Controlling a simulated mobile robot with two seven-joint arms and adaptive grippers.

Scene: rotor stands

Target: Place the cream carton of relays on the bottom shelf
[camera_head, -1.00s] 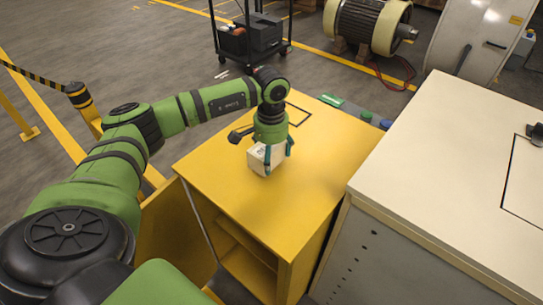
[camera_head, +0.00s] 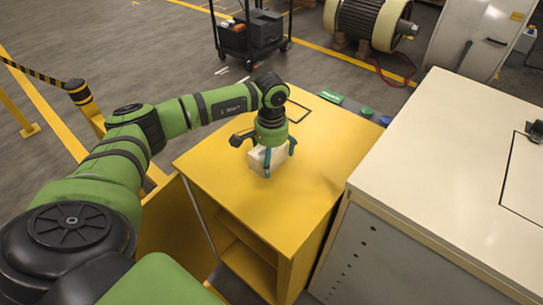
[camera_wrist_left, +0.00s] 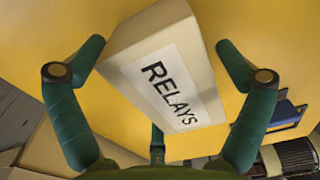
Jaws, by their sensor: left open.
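The cream carton (camera_head: 261,161) stands on the top of the yellow cabinet (camera_head: 325,150); its RELAYS label shows in the left wrist view, where the carton (camera_wrist_left: 165,75) fills the middle. My left gripper (camera_head: 268,163) is above it, pointing down, with its teal fingers spread on either side of the carton. In the left wrist view a gap shows between the fingers and the carton. A shelf (camera_head: 247,264) shows low inside the cabinet's open front; its depth is hidden. My right gripper is out of view.
The cabinet's yellow door (camera_head: 172,232) stands open at the left. A cream-topped cabinet (camera_head: 450,165) stands close on the right. A green item (camera_head: 331,97) and other small items lie at the cabinet's back edge. A black cart (camera_head: 252,38) stands behind.

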